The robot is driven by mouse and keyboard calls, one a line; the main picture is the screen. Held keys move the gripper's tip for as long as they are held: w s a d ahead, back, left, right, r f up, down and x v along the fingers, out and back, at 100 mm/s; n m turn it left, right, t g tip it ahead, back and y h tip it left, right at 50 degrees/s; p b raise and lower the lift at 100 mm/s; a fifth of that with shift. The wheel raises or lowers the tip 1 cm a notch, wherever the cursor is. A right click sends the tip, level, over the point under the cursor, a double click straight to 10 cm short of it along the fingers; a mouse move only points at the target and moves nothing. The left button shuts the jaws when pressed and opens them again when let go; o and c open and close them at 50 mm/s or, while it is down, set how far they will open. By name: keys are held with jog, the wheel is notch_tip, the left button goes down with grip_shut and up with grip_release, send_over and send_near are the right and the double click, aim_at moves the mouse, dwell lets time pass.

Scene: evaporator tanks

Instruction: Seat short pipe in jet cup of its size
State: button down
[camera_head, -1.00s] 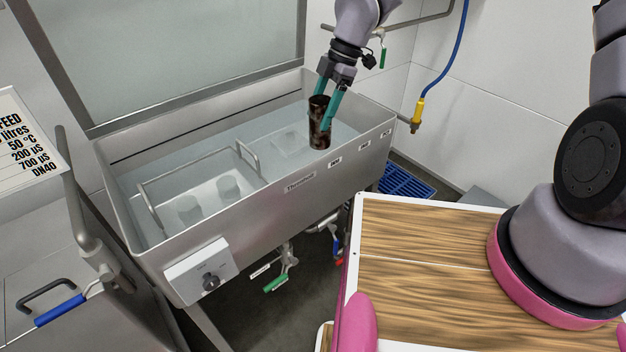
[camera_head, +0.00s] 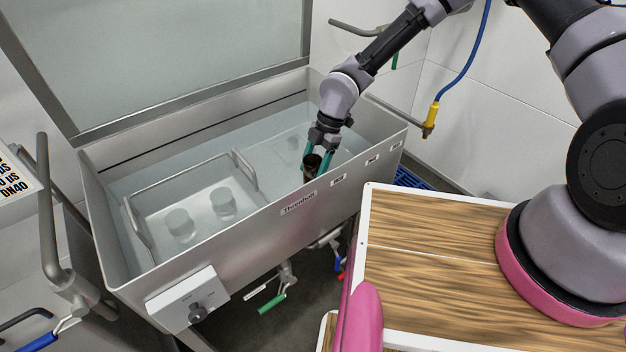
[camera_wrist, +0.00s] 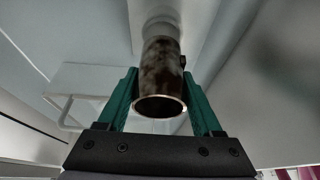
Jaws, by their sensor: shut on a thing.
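My gripper (camera_head: 319,163) is shut on a short dark brown pipe (camera_head: 310,166), held upright just inside the front wall of the steel tank (camera_head: 240,222). In the wrist view the mottled pipe (camera_wrist: 161,80) sits between the two green fingers, its open end toward the camera. A pale round cup (camera_wrist: 161,28) shows just beyond the pipe's far end; I cannot tell whether they touch. In the head view the front wall hides the pipe's lower end and that cup. Two pale round cups (camera_head: 180,223) (camera_head: 223,202) stand in the tank's left part.
A wooden-topped surface (camera_head: 440,270) lies at the right front. A blue hose with yellow fitting (camera_head: 432,114) hangs at the right wall.

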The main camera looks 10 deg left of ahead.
aim_at(313, 178)
jog(key=shift+f, duration=1.95)
jog(key=shift+f, duration=0.1)
jog(key=shift+c, duration=0.2)
grip_release()
